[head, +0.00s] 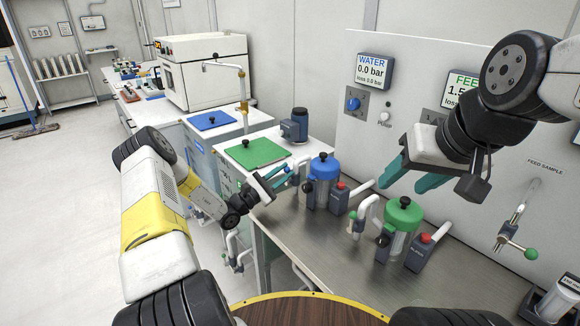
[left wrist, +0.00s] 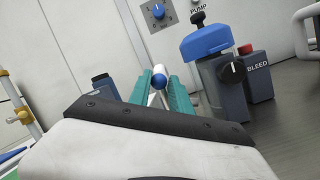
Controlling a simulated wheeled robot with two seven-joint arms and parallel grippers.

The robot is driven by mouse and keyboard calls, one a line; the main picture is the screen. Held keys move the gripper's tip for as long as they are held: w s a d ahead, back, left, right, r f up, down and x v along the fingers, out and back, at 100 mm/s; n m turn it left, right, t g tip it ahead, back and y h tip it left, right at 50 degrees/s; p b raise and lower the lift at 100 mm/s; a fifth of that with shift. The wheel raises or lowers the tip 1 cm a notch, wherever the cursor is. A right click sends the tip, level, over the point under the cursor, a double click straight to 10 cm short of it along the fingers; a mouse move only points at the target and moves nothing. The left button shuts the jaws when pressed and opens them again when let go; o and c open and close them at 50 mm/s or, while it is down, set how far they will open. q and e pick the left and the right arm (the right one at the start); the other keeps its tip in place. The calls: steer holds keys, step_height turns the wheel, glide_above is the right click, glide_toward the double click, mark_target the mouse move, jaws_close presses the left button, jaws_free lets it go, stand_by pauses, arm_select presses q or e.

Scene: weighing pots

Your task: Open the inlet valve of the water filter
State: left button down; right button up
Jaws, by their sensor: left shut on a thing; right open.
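The water filter (head: 323,187) with its blue lid stands on the steel bench, upright; it also shows in the left wrist view (left wrist: 209,75). My left gripper (head: 284,176) is just left of it, its teal fingers shut on a blue ball-ended valve handle (left wrist: 159,81). The fingers hide much of the handle, and I cannot tell its exact angle.
A red-topped bleed block (head: 338,197) stands right of the water filter. The wall panel holds a water display reading 0.0 bar (head: 374,70) and a blue knob (head: 353,104). A feed sample tap (head: 508,238) is at right. The front bench is fairly clear.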

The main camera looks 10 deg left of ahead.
arm_select(q)
steer(key=shift+a+f, duration=0.15)
steer(key=shift+a, duration=0.05)
steer(key=c, duration=1.3)
jaws_free()
steer(key=shift+o, duration=0.2)
steer(key=v, duration=0.7)
steer(key=shift+s+a, duration=0.25)
steer(key=shift+s, duration=0.05)
